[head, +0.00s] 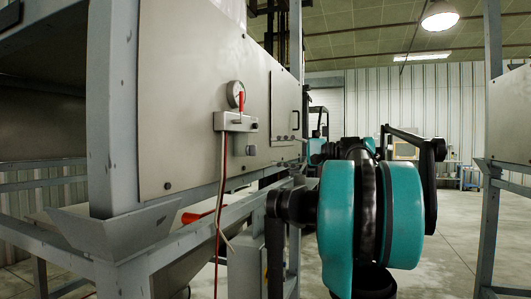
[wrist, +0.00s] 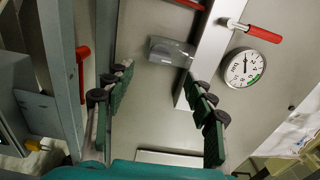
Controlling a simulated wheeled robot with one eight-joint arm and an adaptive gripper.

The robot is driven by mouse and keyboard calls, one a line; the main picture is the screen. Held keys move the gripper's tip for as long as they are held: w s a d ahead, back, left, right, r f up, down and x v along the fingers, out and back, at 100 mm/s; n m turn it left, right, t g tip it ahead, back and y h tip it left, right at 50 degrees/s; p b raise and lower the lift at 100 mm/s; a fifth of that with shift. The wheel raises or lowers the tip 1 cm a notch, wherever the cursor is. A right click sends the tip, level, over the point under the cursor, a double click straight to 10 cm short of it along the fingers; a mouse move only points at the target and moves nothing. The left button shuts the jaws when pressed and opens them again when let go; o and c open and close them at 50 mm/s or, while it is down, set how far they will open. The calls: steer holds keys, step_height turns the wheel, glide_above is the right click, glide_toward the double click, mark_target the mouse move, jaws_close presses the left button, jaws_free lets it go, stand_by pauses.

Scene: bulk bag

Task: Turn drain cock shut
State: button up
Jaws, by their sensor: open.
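A small red-handled lever (head: 241,103) sits on a pale metal block (head: 235,122) below a round gauge on the grey panel. In the wrist view, a lever with a red grip (wrist: 264,34) reaches out from the pale bar (wrist: 213,45) beside the gauge. I cannot tell for sure which red handle is the drain cock. My gripper (wrist: 158,92) is open and empty, its green-padded fingers wide apart over the panel. The red-grip lever lies outside the right finger, not between the fingers. The head view does not show the fingers clearly.
The gauge (wrist: 245,67) is close to the right finger. Another red handle (head: 196,216) sits low by the frame. Thin hoses (head: 221,190) hang from the block. A grey frame post (wrist: 62,70) stands left of the fingers. Open floor (head: 440,235) lies right.

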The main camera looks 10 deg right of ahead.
steer(key=shift+v, duration=2)
steer(key=s+a+f+n+g+h, duration=0.15)
steer(key=a+f, duration=0.25)
steer(key=f, duration=0.7)
steer(key=s+a+f+g+h, duration=0.2)
steer(key=s+a+f+h, duration=0.1)
steer(key=f, duration=0.8)
steer(key=s+a+f+n+g+h, duration=0.15)
steer(key=a+f, duration=0.25)
steer(key=f, duration=0.7)
steer(key=s+d+f+n+h, duration=0.1)
steer(key=s+f+h, duration=0.2)
steer(key=s+f, duration=0.3)
steer(key=s+d+f+n+h, duration=0.1)
steer(key=s+f+h, duration=0.2)
steer(key=f, duration=0.8)
steer(key=s+d+f+n+h, duration=0.1)
steer(key=s+f+h, duration=0.2)
steer(key=s+f, duration=0.5)
steer(key=shift+s+f+n+g, duration=0.3)
steer(key=shift+f+g, duration=0.1)
steer(key=shift+f, duration=0.35)
